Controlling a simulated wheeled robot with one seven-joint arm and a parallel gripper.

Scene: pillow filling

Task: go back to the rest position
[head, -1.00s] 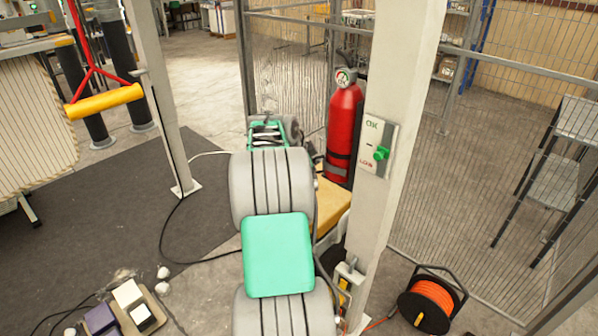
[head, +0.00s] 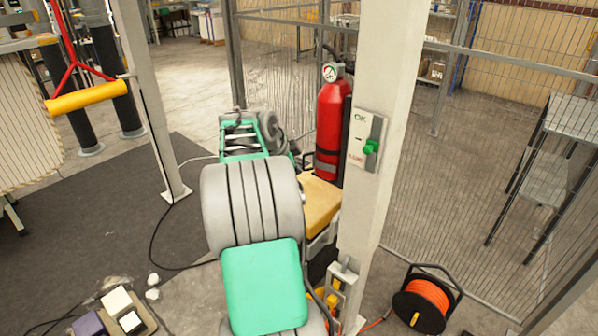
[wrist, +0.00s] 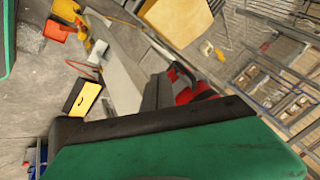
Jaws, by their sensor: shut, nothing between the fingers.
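My grey and green arm (head: 250,205) rises from the bottom middle of the head view and reaches away from me. My gripper (head: 243,137) is at its far end, a green frame partly hidden behind the grey arm link. It is shut and holds nothing that I can see. In the wrist view a large green part with a black edge, mine, fills the bottom. The fingertips are not clear in either view.
A pale post (head: 375,150) with a green-knob switch panel (head: 366,140) stands close right of my arm. A red extinguisher (head: 331,125) stands behind. An orange cable reel (head: 424,302) lies lower right. Wire fencing (head: 470,140) closes the right. Dark mat (head: 90,225) at left is mostly clear.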

